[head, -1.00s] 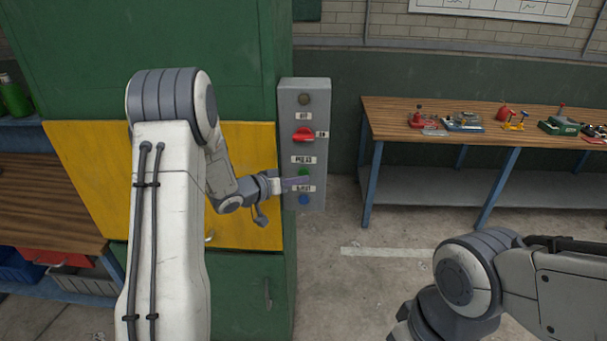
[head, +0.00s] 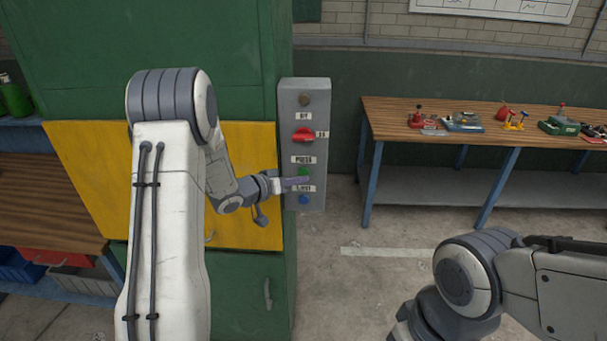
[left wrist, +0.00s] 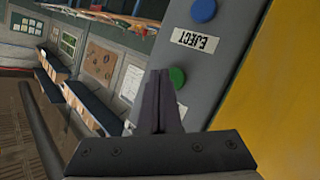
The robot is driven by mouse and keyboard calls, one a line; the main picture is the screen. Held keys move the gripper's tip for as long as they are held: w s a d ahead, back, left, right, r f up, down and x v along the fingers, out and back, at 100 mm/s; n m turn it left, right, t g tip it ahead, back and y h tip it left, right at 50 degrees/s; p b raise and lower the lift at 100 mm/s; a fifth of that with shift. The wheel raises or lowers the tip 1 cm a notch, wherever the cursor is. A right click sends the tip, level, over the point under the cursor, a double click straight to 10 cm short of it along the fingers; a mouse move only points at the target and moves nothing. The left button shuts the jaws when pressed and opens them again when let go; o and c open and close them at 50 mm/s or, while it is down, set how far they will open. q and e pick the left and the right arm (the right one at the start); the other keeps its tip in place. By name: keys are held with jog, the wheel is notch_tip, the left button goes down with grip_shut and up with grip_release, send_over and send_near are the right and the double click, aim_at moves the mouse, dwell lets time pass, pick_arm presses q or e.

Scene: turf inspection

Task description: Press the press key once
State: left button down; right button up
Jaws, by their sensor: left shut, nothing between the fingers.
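The press key is a round green button (head: 304,171) below a PRESS label on a grey control panel (head: 316,90). It also shows in the left wrist view (left wrist: 177,77), partly hidden by my fingers. My left gripper (head: 304,180) is shut and empty, with its fingertips in front of the panel just beside the lower part of the green button. In the left wrist view the closed fingers (left wrist: 159,85) point toward the panel by the button. I cannot tell whether they touch it. My right gripper is out of view.
On the panel are a dark knob (head: 304,99), a red switch (head: 303,135) and a blue button (head: 303,199) under an EJECT label. A green cabinet (head: 230,50) stands left of it. A workbench (head: 385,115) with small tools stands right, with open floor before it.

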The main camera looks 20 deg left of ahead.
pick_arm(q)
jog(key=shift+w, duration=0.1)
dwell(0.3)
jog(key=shift+w+a, duration=0.1)
jog(key=shift+w, duration=0.2)
